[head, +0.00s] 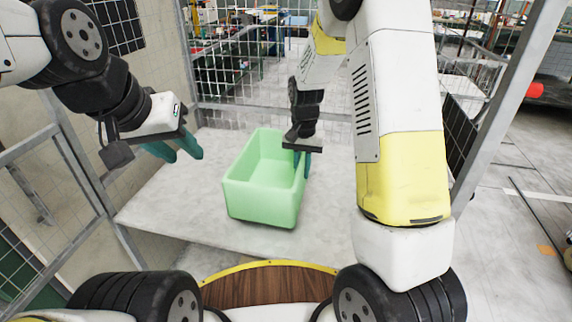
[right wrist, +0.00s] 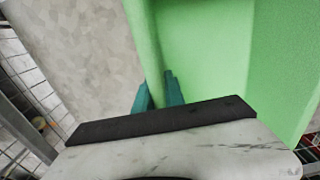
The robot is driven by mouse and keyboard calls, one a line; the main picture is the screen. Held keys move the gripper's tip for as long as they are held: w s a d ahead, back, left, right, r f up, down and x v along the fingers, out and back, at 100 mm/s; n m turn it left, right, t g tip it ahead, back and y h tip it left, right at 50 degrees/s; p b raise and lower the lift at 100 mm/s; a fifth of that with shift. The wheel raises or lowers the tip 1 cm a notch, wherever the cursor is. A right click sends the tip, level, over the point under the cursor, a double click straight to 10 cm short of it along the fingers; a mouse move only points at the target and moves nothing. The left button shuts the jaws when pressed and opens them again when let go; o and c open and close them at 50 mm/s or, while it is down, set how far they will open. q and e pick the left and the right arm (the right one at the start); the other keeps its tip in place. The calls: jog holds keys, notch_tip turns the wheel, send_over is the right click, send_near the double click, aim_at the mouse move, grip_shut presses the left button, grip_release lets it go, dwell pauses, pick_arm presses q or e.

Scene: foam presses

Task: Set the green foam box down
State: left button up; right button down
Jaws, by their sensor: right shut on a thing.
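The green foam box (head: 262,203) is an open-topped, pale green box at the middle of the grey table in the head view. Its wall also fills much of the right wrist view (right wrist: 205,45). My right gripper (head: 302,165) is at the box's right wall, with its teal fingers on either side of that wall, shut on it. In the right wrist view the fingers (right wrist: 159,90) straddle the wall. Whether the box's base touches the table is hard to tell. My left gripper (head: 175,149) is to the left of the box, apart from it, with its teal fingers apart and empty.
The grey table (head: 165,205) has bare room left of the box and some to its right. Wire mesh fencing (head: 225,60) stands behind the table, and a metal post (head: 500,100) rises at the right. A grey wall is at the left.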

jog(key=shift+w+a+f, duration=0.1)
jog(key=shift+w+a, duration=0.1)
jog(key=shift+a, duration=0.4)
jog(key=shift+w+a, duration=0.15)
jog(key=shift+a, duration=0.4)
jog(key=f, duration=0.1)
jog(key=a+f, duration=0.1)
jog(key=shift+w+f, duration=0.1)
jog(key=shift+f, duration=0.8)
jog(key=c, duration=1.4)
grip_release()
